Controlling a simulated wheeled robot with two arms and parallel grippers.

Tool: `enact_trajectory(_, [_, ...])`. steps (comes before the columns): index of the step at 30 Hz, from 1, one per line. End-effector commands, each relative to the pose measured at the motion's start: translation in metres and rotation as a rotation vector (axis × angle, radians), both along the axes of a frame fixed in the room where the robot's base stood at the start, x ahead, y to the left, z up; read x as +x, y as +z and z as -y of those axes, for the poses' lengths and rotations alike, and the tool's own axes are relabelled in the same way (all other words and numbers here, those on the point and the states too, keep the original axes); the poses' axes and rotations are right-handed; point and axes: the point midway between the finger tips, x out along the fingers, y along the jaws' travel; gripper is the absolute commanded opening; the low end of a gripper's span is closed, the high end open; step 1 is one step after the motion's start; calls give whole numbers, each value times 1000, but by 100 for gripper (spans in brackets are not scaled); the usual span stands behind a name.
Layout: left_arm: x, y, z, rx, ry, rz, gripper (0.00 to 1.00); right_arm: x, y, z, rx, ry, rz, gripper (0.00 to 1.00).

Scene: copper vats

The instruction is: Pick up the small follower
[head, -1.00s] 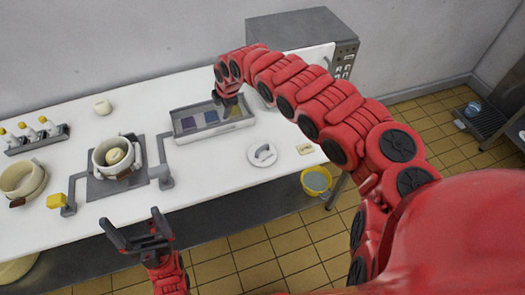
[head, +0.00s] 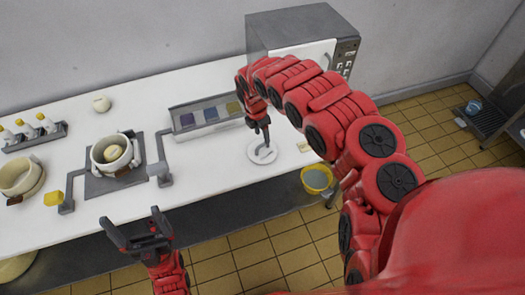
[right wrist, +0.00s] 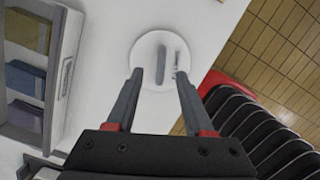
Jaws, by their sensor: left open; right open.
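A round white disc (head: 256,159) with a raised grey handle, which looks like the small follower, lies flat on the white counter. My right gripper (head: 264,128) is over its back part, pointing down, open and empty. In the right wrist view the disc (right wrist: 146,48) lies beyond the two spread fingertips (right wrist: 158,75), with its grey handle bar (right wrist: 161,63) between their lines. The fingers appear to be above the disc; contact cannot be told. My left gripper (head: 130,216) is open and empty in front of the counter.
A grey tray (head: 188,137) with coloured blocks stands left of the disc, and a grey oven (head: 290,32) behind. A pot (head: 98,165) sits on a grey plate further left. A yellow bucket (head: 316,180) is below the counter's front edge.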

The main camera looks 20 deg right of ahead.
Motion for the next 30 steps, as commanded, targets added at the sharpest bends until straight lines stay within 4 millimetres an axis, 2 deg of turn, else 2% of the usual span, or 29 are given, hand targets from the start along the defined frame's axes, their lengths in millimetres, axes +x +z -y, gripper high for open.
enact_trajectory(3, [0, 4, 0, 0, 0, 0, 100, 1, -11, 0, 2, 0, 0, 52])
enact_trajectory(11, [0, 9, 0, 0, 0, 0, 100, 0, -21, 1, 2, -1, -1, 52])
enact_trajectory(18, [0, 25, 0, 0, 0, 0, 100, -4, -46, -2, 3, -1, -1, 52])
enact_trajectory(24, [0, 26, 0, 0, 0, 0, 100, -2, -64, 1, 2, -1, 0, 52])
enact_trajectory(30, [0, 26, 0, 0, 0, 0, 100, -2, -69, 2, -1, -1, 1, 52])
